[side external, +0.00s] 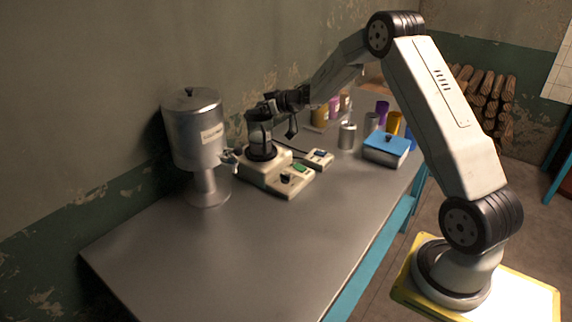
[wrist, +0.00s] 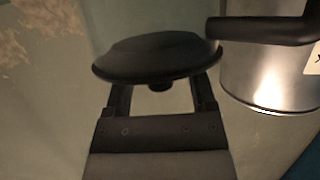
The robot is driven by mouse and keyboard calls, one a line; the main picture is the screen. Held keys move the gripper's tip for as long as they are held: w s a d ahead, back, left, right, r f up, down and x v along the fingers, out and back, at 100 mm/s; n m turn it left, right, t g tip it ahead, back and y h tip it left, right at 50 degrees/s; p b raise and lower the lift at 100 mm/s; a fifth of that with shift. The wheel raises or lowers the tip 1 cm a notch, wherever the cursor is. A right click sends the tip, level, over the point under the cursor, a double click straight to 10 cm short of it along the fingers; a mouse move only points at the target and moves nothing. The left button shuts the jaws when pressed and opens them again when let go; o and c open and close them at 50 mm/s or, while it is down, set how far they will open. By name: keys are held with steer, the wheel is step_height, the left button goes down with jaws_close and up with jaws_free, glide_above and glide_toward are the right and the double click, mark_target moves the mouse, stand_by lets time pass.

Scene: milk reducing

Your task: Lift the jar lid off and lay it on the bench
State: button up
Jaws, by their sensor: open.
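The jar (side external: 259,134) stands on the pale machine in the side view, with a dark lid (side external: 259,114) on top. In the wrist view the lid is a wide black disc (wrist: 155,58) with a small knob (wrist: 160,86) on the side facing my gripper. My gripper (wrist: 160,95) is open, with one finger on each side of the knob's area. Contact with the lid cannot be told. In the side view my gripper (side external: 268,106) is at the jar's top, small and dark, partly blending with the lid.
A tall metal vessel (side external: 196,133) stands left of the jar. The machine (side external: 283,178) has buttons in front. A blue-topped box (side external: 386,148), a grey can (side external: 347,136) and several coloured containers stand at the back right. The front of the bench (side external: 230,255) is clear.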

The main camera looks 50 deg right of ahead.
steer(key=shift+x, duration=0.9)
jaws_close()
